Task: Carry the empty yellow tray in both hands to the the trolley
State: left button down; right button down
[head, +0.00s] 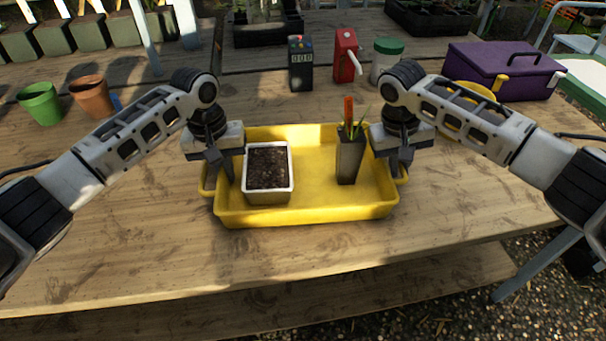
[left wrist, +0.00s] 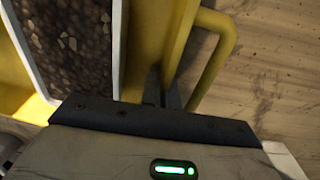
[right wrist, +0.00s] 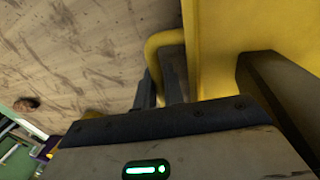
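The yellow tray (head: 310,215) lies on the wooden table and is not empty. A white-rimmed square pot of dark soil (head: 268,168) stands in its left part. A dark, tall pot (head: 349,160) with a green plant and an orange tag stands right of centre. My left gripper (head: 222,172) is at the tray's left end. Its fingers are slightly apart beside the tray wall, with the left handle loop (left wrist: 228,45) to their right in the left wrist view. My right gripper (head: 401,163) is at the right end, with the handle bar (right wrist: 157,50) between its fingers; firm contact is unclear.
Behind the tray stand a dark device with buttons (head: 300,65), a red dispenser (head: 346,55) and a green-lidded jar (head: 385,58). A purple toolbox (head: 500,68) is at right. Green (head: 40,103) and terracotta (head: 92,97) pots stand at left. The table in front is clear.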

pick_arm(q)
jog(key=shift+r, duration=0.15)
pick_arm(e)
jog(key=shift+r, duration=0.15)
